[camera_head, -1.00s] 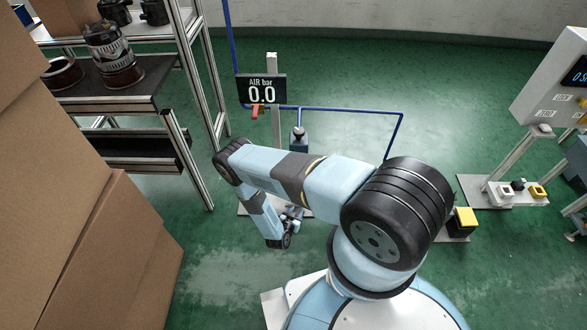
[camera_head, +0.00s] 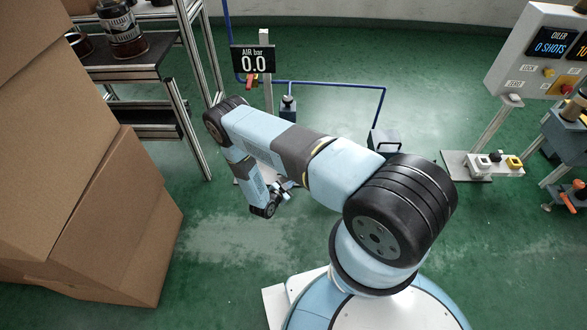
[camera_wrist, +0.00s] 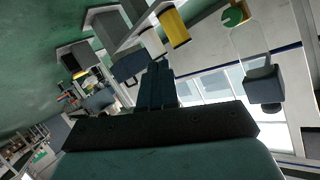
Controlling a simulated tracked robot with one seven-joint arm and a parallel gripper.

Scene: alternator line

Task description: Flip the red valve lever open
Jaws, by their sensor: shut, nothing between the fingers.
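The red valve lever (camera_head: 252,80) sits on the blue air pipe (camera_head: 300,82), just under the black AIR bar display (camera_head: 253,59), which reads 0.0. The lever is small in the head view, and its exact angle is hard to tell. My gripper (camera_head: 286,187) hangs low in front of the valve post, on the near side and well apart from the lever, partly hidden by my wrist. In the wrist view my gripper's fingers (camera_wrist: 157,84) are together with nothing between them. I cannot make out the lever in the wrist view.
Stacked cardboard boxes (camera_head: 115,215) stand close on the left. A metal shelf (camera_head: 165,75) holds dark parts behind them. An OILER panel (camera_head: 535,50) and a small stand with a yellow block (camera_head: 514,162) are on the right.

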